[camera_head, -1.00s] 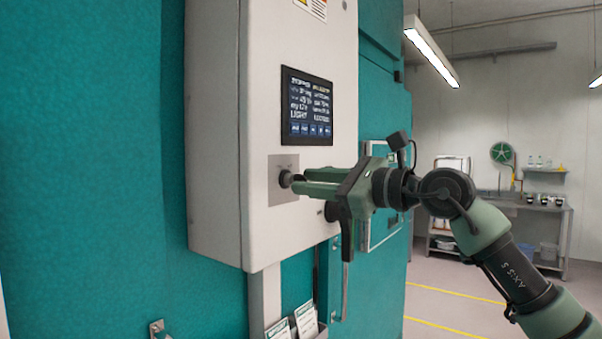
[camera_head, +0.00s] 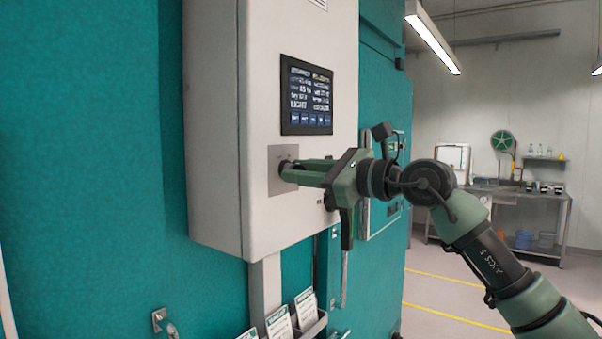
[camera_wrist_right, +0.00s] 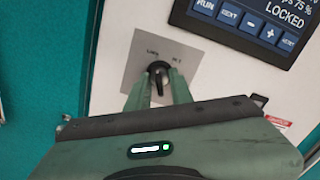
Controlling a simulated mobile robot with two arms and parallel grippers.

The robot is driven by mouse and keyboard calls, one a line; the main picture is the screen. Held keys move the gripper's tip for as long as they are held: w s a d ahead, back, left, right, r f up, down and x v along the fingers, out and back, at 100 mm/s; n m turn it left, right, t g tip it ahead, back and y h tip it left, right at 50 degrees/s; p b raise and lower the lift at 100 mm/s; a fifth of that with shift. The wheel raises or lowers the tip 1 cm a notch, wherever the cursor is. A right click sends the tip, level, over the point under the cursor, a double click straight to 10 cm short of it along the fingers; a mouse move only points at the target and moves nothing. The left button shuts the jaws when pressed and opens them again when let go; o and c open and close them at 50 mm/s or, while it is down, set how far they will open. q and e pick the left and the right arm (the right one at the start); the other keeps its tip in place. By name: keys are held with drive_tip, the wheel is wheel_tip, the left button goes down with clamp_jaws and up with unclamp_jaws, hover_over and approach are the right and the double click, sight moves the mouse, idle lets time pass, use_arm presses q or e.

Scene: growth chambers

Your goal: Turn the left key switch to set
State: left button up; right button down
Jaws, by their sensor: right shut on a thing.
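The key switch (camera_wrist_right: 158,70) has a black knob on a square grey plate (camera_wrist_right: 146,52). Its labels appear to read LOCK at left and SET at right. In the head view the plate (camera_head: 276,186) sits on the white control box, below its screen. My right gripper (camera_head: 288,170) reaches the switch from the right. In the right wrist view its two green fingers (camera_wrist_right: 157,82) lie on either side of the dark knob, shut on it. The fingers partly hide the knob in the head view. My left gripper is not in view.
The screen (camera_head: 306,102) shows LOCKED at its corner in the wrist view. Card holders (camera_head: 311,325) hang below the white box (camera_head: 213,140). Floor at the right is open before a bench (camera_head: 545,200).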

drive_tip(key=m+b, duration=0.2)
drive_tip(key=m, duration=0.4)
drive_tip(key=shift+s+b, duration=0.1)
drive_tip(key=shift+b, duration=0.3)
drive_tip(key=m+b, duration=0.2)
drive_tip(key=m, duration=0.3)
drive_tip(key=shift+r, duration=0.1)
drive_tip(key=shift+m, duration=0.4)
drive_tip(key=c, duration=1.6)
unclamp_jaws()
drive_tip(key=shift+s+d+b, duration=0.2)
drive_tip(key=shift+d+b, duration=0.15)
drive_tip(key=b+v, duration=0.2)
drive_tip(key=v, duration=0.5)
